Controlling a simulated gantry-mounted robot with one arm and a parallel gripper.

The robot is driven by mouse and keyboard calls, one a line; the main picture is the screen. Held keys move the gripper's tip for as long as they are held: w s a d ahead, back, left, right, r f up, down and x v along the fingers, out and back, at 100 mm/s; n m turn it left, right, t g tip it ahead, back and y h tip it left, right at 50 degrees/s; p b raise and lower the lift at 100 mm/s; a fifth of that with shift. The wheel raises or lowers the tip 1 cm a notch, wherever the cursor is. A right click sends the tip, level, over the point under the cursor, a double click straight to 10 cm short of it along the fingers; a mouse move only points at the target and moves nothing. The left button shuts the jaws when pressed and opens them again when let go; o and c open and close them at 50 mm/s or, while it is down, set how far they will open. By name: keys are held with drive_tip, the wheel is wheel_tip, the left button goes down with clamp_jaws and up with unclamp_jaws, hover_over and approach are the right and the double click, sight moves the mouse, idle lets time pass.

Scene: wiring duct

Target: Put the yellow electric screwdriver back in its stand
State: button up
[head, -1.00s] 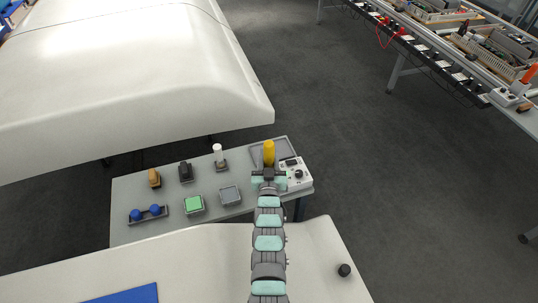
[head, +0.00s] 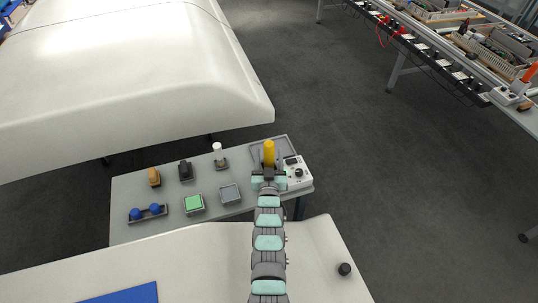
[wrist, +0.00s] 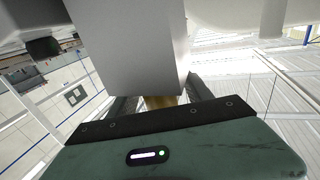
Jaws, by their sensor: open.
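The yellow electric screwdriver (head: 269,151) stands upright at the right end of the small grey table in the head view. Its lower part is hidden behind my gripper (head: 268,174), so I cannot tell whether it sits in a stand. In the wrist view, a yellow-brown part of the screwdriver (wrist: 160,101) shows between the two dark fingers of my gripper (wrist: 161,101). The fingers are apart. A large pale grey block covers the view beyond them. No stand can be made out clearly.
A white control box with a dial (head: 297,172) stands just right of my gripper, and a grey tray (head: 285,143) lies behind. To the left are a white-topped tool (head: 218,153), a green block (head: 195,203) and blue balls (head: 137,214). A white bench edge is in front.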

drive_tip(key=s+p, duration=0.3)
drive_tip(key=s, duration=0.7)
drive_tip(key=shift+s, duration=0.4)
idle(0.5)
